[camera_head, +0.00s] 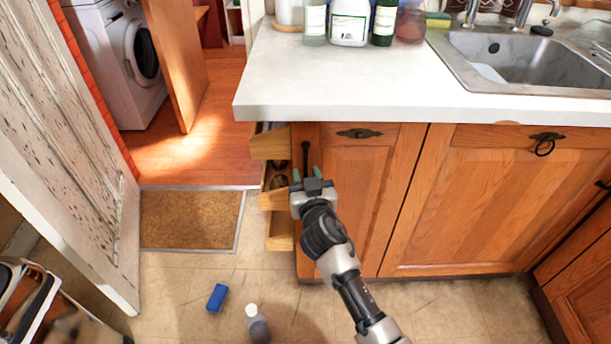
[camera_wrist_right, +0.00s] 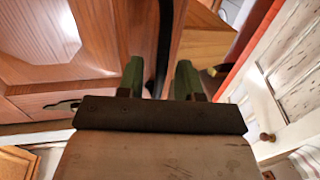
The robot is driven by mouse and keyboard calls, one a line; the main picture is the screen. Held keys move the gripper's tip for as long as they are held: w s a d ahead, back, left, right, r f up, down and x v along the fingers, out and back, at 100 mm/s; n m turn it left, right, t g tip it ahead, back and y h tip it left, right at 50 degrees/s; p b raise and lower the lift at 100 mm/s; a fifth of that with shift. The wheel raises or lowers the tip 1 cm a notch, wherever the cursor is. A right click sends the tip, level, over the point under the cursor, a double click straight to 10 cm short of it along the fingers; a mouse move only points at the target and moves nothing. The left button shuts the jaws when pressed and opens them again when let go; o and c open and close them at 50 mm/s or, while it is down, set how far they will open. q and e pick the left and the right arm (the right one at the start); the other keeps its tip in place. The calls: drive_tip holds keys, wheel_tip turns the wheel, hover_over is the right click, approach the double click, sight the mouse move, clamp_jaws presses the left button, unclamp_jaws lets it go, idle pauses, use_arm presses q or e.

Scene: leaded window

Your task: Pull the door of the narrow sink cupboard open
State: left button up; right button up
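The narrow cupboard door (camera_head: 355,210) is orange-brown wood with a recessed panel, left of the wide door under the sink. It looks shut. A black upright bar handle (camera_head: 305,158) runs along its left edge. My right gripper (camera_head: 308,178) is at the handle's lower part, partly hiding it. In the right wrist view the black handle (camera_wrist_right: 164,40) passes between the two green fingers of the gripper (camera_wrist_right: 160,78). The fingers stand apart with gaps beside the bar, and I see no firm grip on it. My left gripper is not in view.
Several open wooden drawers (camera_head: 277,198) stick out just left of the door. A blue block (camera_head: 216,298) and a bottle (camera_head: 257,325) are on the floor in front. The wide door (camera_head: 480,205) with a ring handle is on the right. A white weathered door (camera_head: 65,140) stands left.

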drive_tip(key=shift+w+a, duration=0.1)
drive_tip(key=shift+w, duration=0.35)
drive_tip(key=shift+c, duration=0.3)
clamp_jaws()
drive_tip(key=shift+s, duration=0.1)
